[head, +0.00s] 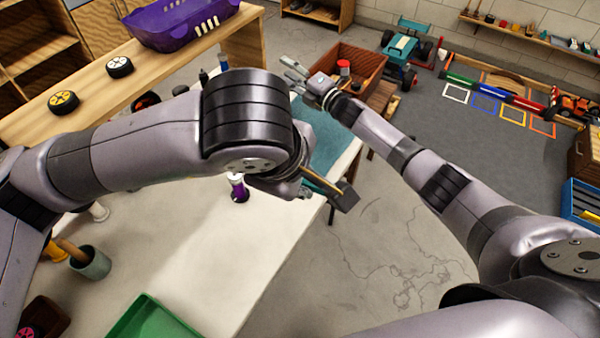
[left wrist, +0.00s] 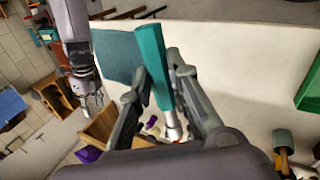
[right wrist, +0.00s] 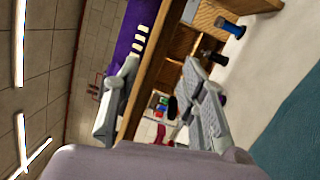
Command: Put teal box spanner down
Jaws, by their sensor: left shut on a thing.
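My left gripper (left wrist: 160,85) is shut on the teal box spanner (left wrist: 152,62). In the left wrist view its teal handle lies between the fingers and its metal shaft points down the picture. In the head view a little of the teal handle (head: 318,180) shows beyond my left wrist, near the right edge of the white table; the fingers are mostly hidden there. I cannot tell whether the spanner touches anything below. My right gripper (head: 303,82) is over the table's far end, by the teal mat (head: 322,128). Its fingers (right wrist: 160,100) are apart and empty in the right wrist view.
The white table (head: 190,270) has a green tray (head: 150,318) and a grey-green cup (head: 90,262) at the near left. A purple bottle (head: 238,188) stands under my left arm. A wooden crate (head: 368,62) is beyond my right gripper. A purple basket (head: 175,28) sits on the wooden shelf.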

